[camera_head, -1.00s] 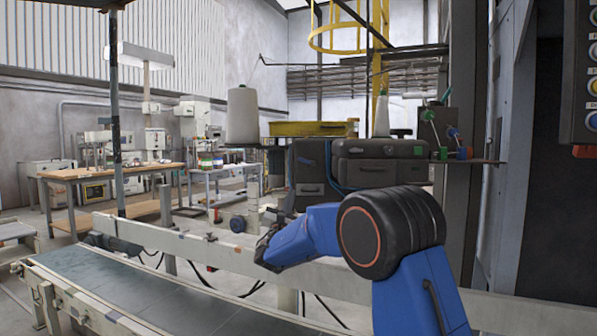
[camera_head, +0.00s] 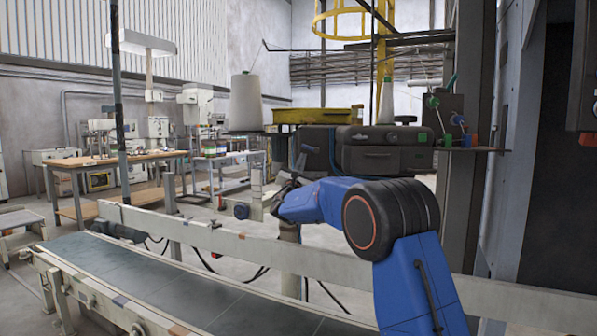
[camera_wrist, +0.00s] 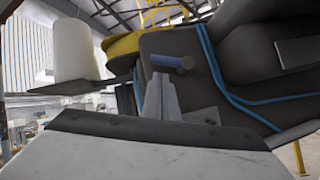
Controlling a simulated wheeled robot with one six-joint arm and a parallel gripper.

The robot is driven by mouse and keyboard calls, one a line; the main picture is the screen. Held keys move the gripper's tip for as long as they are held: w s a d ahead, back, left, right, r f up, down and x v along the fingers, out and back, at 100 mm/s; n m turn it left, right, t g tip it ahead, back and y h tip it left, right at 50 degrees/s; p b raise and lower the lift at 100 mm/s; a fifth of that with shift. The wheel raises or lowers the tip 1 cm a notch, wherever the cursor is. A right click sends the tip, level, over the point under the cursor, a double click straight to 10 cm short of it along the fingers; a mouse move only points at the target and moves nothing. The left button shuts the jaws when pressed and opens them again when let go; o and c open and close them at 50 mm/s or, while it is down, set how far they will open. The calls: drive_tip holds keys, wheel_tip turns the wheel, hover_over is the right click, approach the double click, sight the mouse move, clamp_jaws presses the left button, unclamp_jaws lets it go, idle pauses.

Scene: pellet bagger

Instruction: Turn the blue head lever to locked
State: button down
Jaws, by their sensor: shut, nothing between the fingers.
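In the head view, my gripper (camera_head: 303,155) points up in front of the left part of the dark head (camera_head: 385,158). I cannot make out the lever clearly there.
A white thread cone (camera_head: 246,103) stands left of the head on a small shelf.

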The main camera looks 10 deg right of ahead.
drive_tip(key=shift+w+d+r, duration=0.2)
drive_tip(key=shift+d+r, duration=0.1)
drive_tip(key=shift+r, duration=0.35)
drive_tip(key=shift+r+m+g+h, duration=0.2)
drive_tip(key=shift+m+g+h, duration=0.2)
drive_tip(key=shift+m, duration=0.6)
